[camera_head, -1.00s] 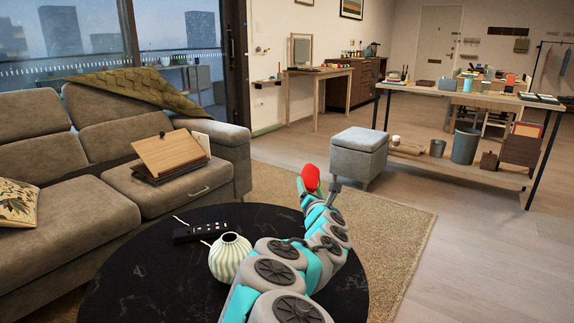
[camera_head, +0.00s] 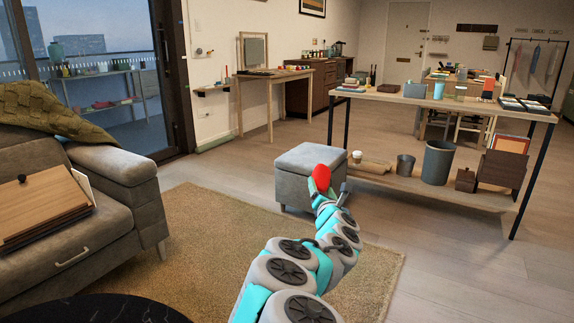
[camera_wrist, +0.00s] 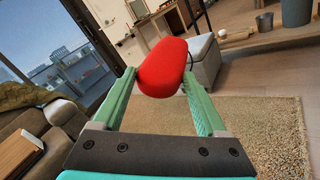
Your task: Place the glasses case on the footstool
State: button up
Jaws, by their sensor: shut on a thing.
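The glasses case (camera_head: 321,178) is red and rounded. My gripper (camera_head: 324,188) is shut on it and holds it up in the air at the end of my outstretched arm. In the wrist view the glasses case (camera_wrist: 164,68) sits between the two green fingers (camera_wrist: 160,85). The footstool (camera_head: 296,176) is a grey padded cube on the floor beyond the rug. In the head view the case overlaps the footstool's right part, but it is held nearer to me. In the wrist view the footstool (camera_wrist: 206,64) is partly hidden behind the case.
A long table with a lower shelf (camera_head: 430,185) stands just right of the footstool, holding bins and boxes. A grey sofa (camera_head: 110,220) is at left. The rug (camera_head: 215,235) is clear. A dark round table (camera_head: 90,308) edges in at bottom left.

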aim_at(320, 160)
jog(key=i+l, duration=0.15)
jog(key=i, duration=0.25)
jog(key=i+l+z, duration=0.15)
jog(key=i, duration=0.25)
jog(key=i+l, duration=0.15)
jog(key=i, duration=0.25)
jog(key=i+l, duration=0.25)
jog(key=i, duration=0.15)
jog(key=i+l+z, duration=0.1)
jog(key=i+l, duration=0.15)
jog(key=i, duration=0.15)
jog(key=i+l+z, duration=0.1)
jog(key=i+l, duration=0.15)
jog(key=i, duration=0.2)
jog(key=i+l, duration=0.2)
jog(key=i, duration=0.2)
